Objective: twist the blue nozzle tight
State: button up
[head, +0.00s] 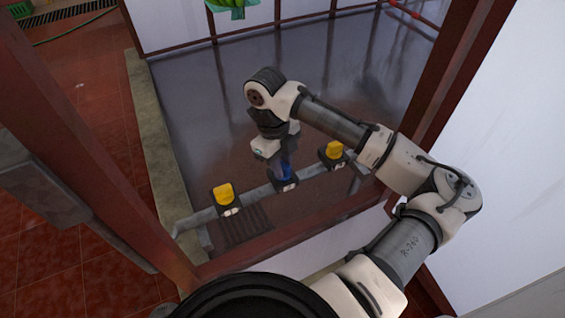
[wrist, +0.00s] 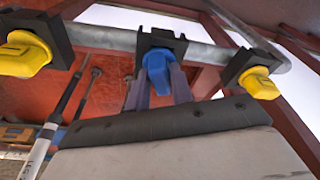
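The blue nozzle (wrist: 157,68) sits in the middle black bracket on a grey pipe, between two yellow nozzles. In the head view the blue nozzle (head: 284,173) shows small and partly covered beneath my gripper (head: 278,160). In the wrist view my gripper (wrist: 160,82) has one finger on each side of the blue nozzle, and the fingers look close to its sides. Whether both fingers press on it cannot be seen. The wide gripper body hides what lies below.
One yellow nozzle (head: 223,194) is left of the blue one and another yellow nozzle (head: 331,150) is right. The grey pipe (head: 254,194) runs behind a red-brown frame (head: 290,233), and my arm reaches over this frame. Green leaves (head: 232,6) hang at the top.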

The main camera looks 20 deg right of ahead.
jog(key=o, duration=0.3)
jog(key=shift+r, duration=0.1)
jog(key=r, duration=0.4)
jog(key=w+a+r, duration=0.1)
jog(key=r, duration=0.4)
jog(key=w+r, duration=0.1)
jog(key=r, duration=0.3)
jog(key=shift+w+a+r, duration=0.2)
jog(key=shift+a, duration=0.1)
jog(key=shift+s, duration=0.1)
